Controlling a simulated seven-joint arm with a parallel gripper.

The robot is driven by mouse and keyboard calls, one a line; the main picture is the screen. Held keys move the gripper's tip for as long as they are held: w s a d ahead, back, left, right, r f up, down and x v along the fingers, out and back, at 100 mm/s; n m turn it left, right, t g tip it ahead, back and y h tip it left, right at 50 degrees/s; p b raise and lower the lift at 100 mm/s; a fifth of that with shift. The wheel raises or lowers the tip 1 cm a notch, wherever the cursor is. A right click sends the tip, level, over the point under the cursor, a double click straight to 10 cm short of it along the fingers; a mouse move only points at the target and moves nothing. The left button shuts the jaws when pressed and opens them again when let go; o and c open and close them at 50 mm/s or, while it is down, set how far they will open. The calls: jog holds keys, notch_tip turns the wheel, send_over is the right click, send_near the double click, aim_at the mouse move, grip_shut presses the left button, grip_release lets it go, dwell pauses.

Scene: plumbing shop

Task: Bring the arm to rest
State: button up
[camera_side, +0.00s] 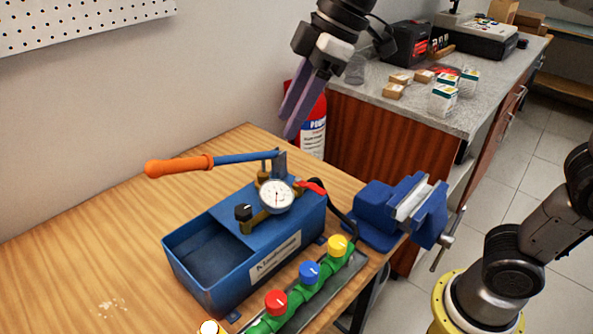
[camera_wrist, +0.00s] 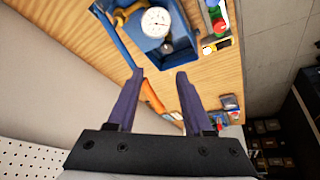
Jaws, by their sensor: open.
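My gripper (camera_side: 292,112) is raised in the air above the back of the wooden workbench (camera_side: 60,240), pointing down. It also shows in the wrist view (camera_wrist: 160,74), where its two purple fingers stand apart with nothing between them. Below it is a blue test pump (camera_side: 263,239) with an open tank and a round white gauge (camera_side: 277,196). The pump's lever with an orange handle (camera_side: 180,166) reaches out to the left, apart from my fingers. In the wrist view the orange handle (camera_wrist: 152,96) appears beyond and between the fingers.
A blue vise (camera_side: 395,212) sits at the bench's right edge. A green manifold with red, blue and yellow knobs (camera_side: 309,273) lies along the front. A red fire extinguisher (camera_side: 313,130) stands behind. A counter (camera_side: 400,110) holds small boxes and cases. The bench's left side is mostly clear.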

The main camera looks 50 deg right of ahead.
jog(key=s+d+f+m+h, duration=0.1)
jog(key=s+d+f+m, duration=0.2)
jog(key=s+d+f, duration=0.1)
jog(key=s+d+f+m+t+h, duration=0.1)
jog(key=s+d+f+m, duration=0.3)
jog(key=s, duration=0.4)
jog(key=s+d+f+m+t+h, duration=0.1)
jog(key=s+d+f+m, duration=0.2)
jog(key=s+d, duration=0.3)
jog(key=shift+d+f+h, duration=0.35)
jog(key=shift+f+h, duration=0.05)
jog(key=shift+f, duration=0.25)
jog(key=shift+w+r+m, duration=0.15)
jog(key=shift+w+m, duration=0.05)
jog(key=shift+m, duration=0.3)
